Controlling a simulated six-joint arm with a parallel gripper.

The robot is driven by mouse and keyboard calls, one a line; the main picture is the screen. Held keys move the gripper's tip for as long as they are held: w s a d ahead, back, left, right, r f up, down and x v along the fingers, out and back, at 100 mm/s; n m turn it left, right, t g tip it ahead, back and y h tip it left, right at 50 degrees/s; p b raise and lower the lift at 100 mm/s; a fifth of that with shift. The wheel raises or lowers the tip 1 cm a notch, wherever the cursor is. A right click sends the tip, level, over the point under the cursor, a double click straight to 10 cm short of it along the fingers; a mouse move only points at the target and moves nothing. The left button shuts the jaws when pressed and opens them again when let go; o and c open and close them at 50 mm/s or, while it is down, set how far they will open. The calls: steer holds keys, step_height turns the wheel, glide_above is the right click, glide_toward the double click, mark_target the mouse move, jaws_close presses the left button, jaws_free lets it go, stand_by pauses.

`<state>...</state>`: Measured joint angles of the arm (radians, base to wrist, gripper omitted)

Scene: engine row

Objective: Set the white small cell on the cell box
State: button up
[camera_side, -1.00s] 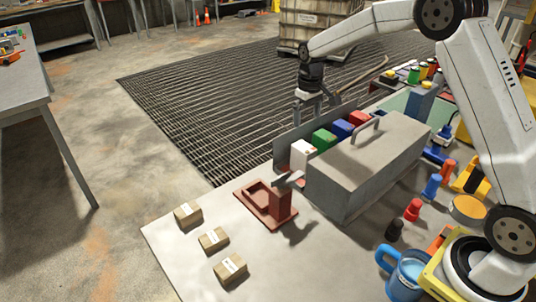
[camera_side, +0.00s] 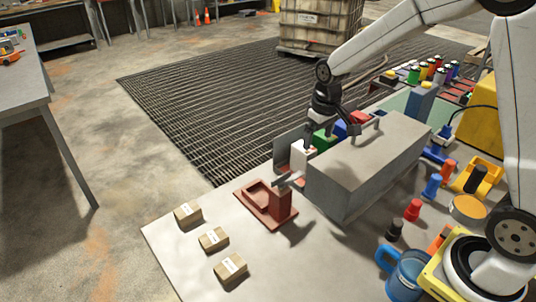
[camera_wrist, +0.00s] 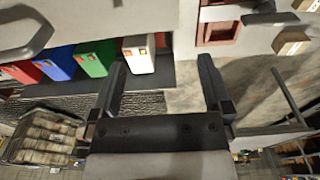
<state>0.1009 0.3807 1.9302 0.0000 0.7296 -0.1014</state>
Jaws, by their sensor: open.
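The white small cell (camera_side: 298,156) stands upright at the near end of a row of coloured cells, behind a large grey box with a handle (camera_side: 365,165). In the wrist view the white cell (camera_wrist: 139,57) shows between my finger lines, nearer the left finger. My gripper (camera_side: 328,134) is open and empty, just above the row near the white and green cells. In the wrist view both fingers (camera_wrist: 162,68) are spread with nothing between them. I cannot tell for certain which container is the cell box; the grey box stands right beside the row.
Green (camera_wrist: 95,58), blue (camera_wrist: 57,63) and red cells continue the row. A red-brown fixture (camera_side: 253,203) stands on the table in front, with small cartons (camera_side: 213,240) to its left. A blue mug (camera_side: 405,275) and coloured pegs are at the right.

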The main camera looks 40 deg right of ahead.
steer(key=s+a+f+t, duration=0.1)
steer(key=s+a, duration=0.3)
steer(key=s, duration=1.1)
steer(key=shift+a+f, duration=0.2)
steer(key=shift+f, duration=0.5)
